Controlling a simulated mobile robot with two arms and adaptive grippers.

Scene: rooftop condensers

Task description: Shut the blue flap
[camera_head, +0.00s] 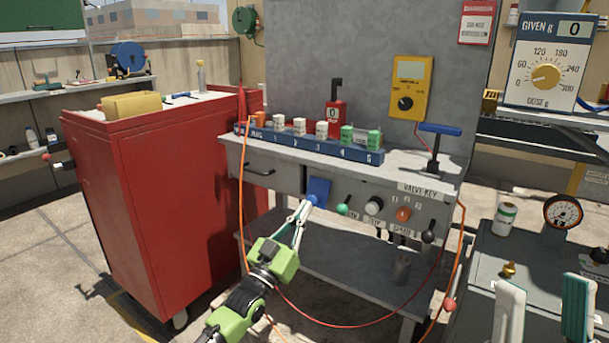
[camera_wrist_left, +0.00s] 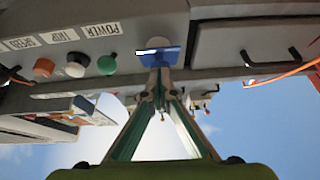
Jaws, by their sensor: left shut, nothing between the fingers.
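The blue flap (camera_head: 319,188) is on the front of the grey bench, left of the green button; it also shows in the left wrist view (camera_wrist_left: 172,54). It looks tilted out from the panel, but its exact angle is hard to tell. My left gripper (camera_head: 308,203) is shut and empty, its fingertips at the lower edge of the flap. In the left wrist view the tips (camera_wrist_left: 160,78) meet or nearly meet the flap; I cannot tell whether they touch. My right gripper (camera_head: 543,284) is open and empty at the bottom right, away from the flap.
Beside the flap are the green button (camera_head: 342,209), a white knob (camera_head: 374,205) and an orange button (camera_head: 403,214). A blue valve key (camera_head: 440,130) stands on the bench top. An orange cable loops below. A red cabinet (camera_head: 160,200) stands to the left.

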